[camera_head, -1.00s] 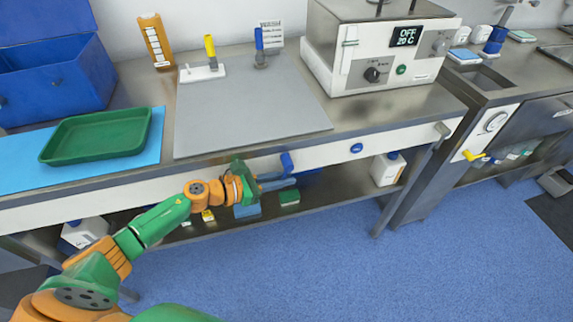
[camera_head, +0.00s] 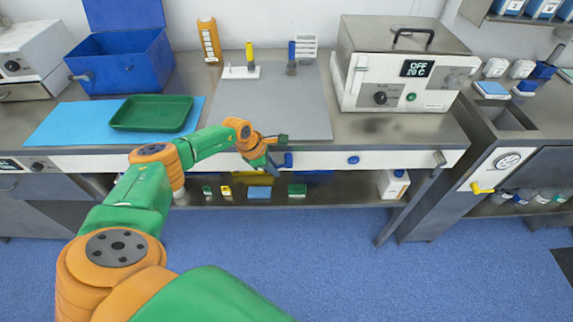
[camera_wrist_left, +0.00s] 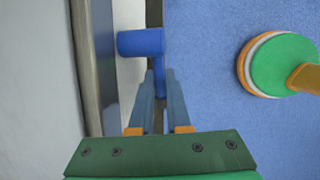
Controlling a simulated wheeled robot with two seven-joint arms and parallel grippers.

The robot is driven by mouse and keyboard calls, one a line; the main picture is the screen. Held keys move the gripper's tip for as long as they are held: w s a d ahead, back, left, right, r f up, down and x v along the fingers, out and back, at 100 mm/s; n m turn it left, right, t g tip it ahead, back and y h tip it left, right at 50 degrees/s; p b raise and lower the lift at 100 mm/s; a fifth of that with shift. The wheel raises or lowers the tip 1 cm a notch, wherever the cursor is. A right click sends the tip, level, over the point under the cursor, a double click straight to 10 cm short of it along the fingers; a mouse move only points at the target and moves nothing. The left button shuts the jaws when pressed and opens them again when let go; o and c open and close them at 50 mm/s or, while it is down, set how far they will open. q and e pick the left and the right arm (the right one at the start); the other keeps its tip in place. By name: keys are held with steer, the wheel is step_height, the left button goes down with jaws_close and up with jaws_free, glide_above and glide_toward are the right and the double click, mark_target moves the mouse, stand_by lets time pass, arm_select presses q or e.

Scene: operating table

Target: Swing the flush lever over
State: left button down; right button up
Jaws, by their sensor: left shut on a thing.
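A blue lever (camera_head: 288,160) sticks out from the white front panel of the bench, just right of my left gripper. It also shows in the left wrist view (camera_wrist_left: 141,42), as a blue cylinder with a thinner blue bar running down between my fingertips. My left gripper (camera_head: 273,163) is at the panel, touching the lever. In the left wrist view its blue-grey fingers (camera_wrist_left: 160,88) are closed around the thin bar. My right gripper is in neither view.
A round blue button (camera_head: 353,160) sits further right on the panel. A yellow lever (camera_head: 482,188) is on the neighbouring unit. A lower shelf (camera_head: 335,192) holds small boxes under the bench. A green tray (camera_head: 152,113) lies above. The blue floor in front is clear.

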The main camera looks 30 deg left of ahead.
arm_select(q)
steer(key=shift+s+r+g+y+p, duration=0.15)
steer(key=shift+r+g+y+p, duration=0.1)
steer(key=shift+g+y+p, duration=0.15)
steer(key=shift+a+r+g+y+p, duration=0.1)
steer(key=shift+a+g+y+p, duration=0.05)
steer(key=shift+g+y+p, duration=0.3)
steer(key=c, duration=1.2)
jaws_free()
steer(key=shift+c, duration=0.2)
steer(key=shift+o, duration=0.4)
steer(key=shift+s+a, duration=0.1)
steer(key=shift+a, duration=0.05)
steer(key=shift+r, duration=0.1)
